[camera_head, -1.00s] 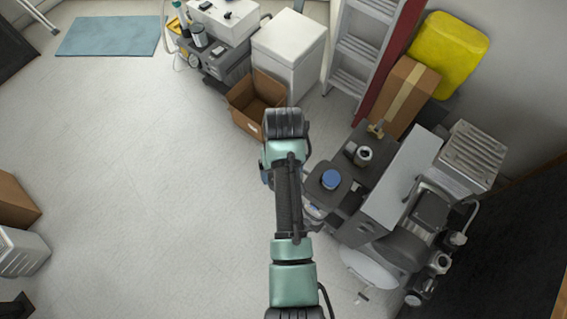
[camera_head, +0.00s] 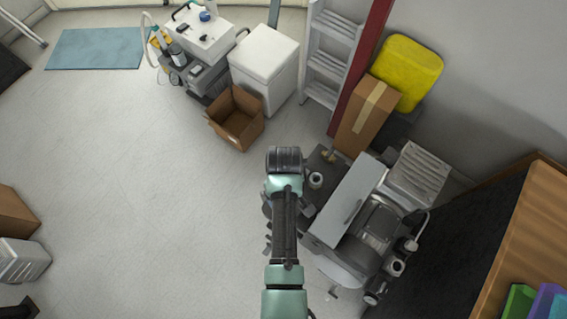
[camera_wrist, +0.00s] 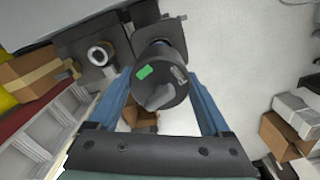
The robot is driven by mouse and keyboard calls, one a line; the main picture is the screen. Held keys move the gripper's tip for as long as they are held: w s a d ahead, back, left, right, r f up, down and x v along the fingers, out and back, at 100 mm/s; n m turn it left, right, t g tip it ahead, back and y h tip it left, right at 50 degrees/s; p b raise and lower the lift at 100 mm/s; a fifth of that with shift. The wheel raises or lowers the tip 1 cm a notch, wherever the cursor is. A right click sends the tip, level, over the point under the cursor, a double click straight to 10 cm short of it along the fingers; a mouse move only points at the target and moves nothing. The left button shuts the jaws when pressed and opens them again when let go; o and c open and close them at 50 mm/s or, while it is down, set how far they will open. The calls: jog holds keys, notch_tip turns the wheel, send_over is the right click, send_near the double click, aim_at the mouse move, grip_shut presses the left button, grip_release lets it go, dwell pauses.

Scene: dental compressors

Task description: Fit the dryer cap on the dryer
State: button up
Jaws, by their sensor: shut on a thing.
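A dark round cap with a green label and a raised grip bar (camera_wrist: 158,82) sits between the blue fingers of my gripper (camera_wrist: 160,76) in the wrist view. The fingers are shut on it. Behind it is a dark unit (camera_wrist: 78,42) with an open, pale-rimmed cylinder (camera_wrist: 101,54) to the left of the cap. Another dark part with some blue shows just behind the cap, mostly covered. I cannot tell which of these is the dryer, or whether the cap touches anything. In the head view the cylinder (camera_head: 316,180) stands right of my arm, which hides the cap.
A silver compressor (camera_head: 381,225) and a grey cabinet (camera_head: 345,203) stand to the right. An open cardboard box (camera_head: 237,120), a white cabinet (camera_head: 266,65) and a ladder (camera_head: 331,55) are behind.

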jog(key=shift+a+f+b, duration=0.1)
jog(key=shift+f+b, duration=2.4)
jog(key=shift+f, duration=0.05)
jog(key=shift+f, duration=0.1)
jog(key=shift+f+b, duration=1.25)
jog(key=shift+f, duration=0.5)
jog(key=o, duration=1.3)
jog(key=shift+r, duration=0.1)
notch_tip(320, 180, up, 13)
jog(key=shift+f+p, duration=0.1)
jog(key=shift+p, duration=0.25)
